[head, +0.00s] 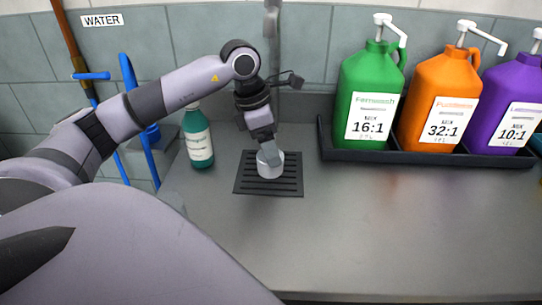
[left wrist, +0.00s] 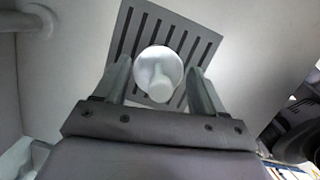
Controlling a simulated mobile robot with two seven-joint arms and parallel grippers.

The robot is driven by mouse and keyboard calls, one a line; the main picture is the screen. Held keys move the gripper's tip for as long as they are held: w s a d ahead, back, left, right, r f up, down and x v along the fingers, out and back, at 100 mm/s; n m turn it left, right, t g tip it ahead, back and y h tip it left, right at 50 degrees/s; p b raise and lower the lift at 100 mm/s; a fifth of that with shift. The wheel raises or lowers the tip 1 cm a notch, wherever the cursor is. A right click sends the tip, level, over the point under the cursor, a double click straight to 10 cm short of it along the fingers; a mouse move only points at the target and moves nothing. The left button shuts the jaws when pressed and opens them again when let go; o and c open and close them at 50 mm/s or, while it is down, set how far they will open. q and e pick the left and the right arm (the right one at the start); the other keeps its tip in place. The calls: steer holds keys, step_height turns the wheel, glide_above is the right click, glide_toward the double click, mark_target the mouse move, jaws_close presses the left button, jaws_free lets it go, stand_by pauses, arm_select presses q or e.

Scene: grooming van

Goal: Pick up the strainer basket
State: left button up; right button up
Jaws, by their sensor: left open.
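The strainer basket (head: 270,170) is a small round pale cup on a dark slotted drain mat (head: 242,184) on the counter. In the left wrist view the basket (left wrist: 146,62) shows a white bowl with an upright central knob, above the slotted mat (left wrist: 198,40). My left gripper (head: 268,154) points down at the basket from above. In the left wrist view its open fingers (left wrist: 160,80) stand on either side of the knob, with visible gaps. The gripper covers part of the basket's top in the head view. My right gripper is not in view.
A green-teal bottle (head: 198,138) stands left of the mat. Green (head: 355,85), orange (head: 435,100) and purple (head: 510,90) pump jugs stand in a black tray (head: 400,158) at the right. Blue hoses (head: 140,120) hang at the left. The front counter is clear.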

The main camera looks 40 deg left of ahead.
arm_select(q)
steer(key=shift+x, duration=1.05)
steer(key=shift+c, duration=0.3)
steer(key=c, duration=0.7)
steer(key=shift+r, duration=0.1)
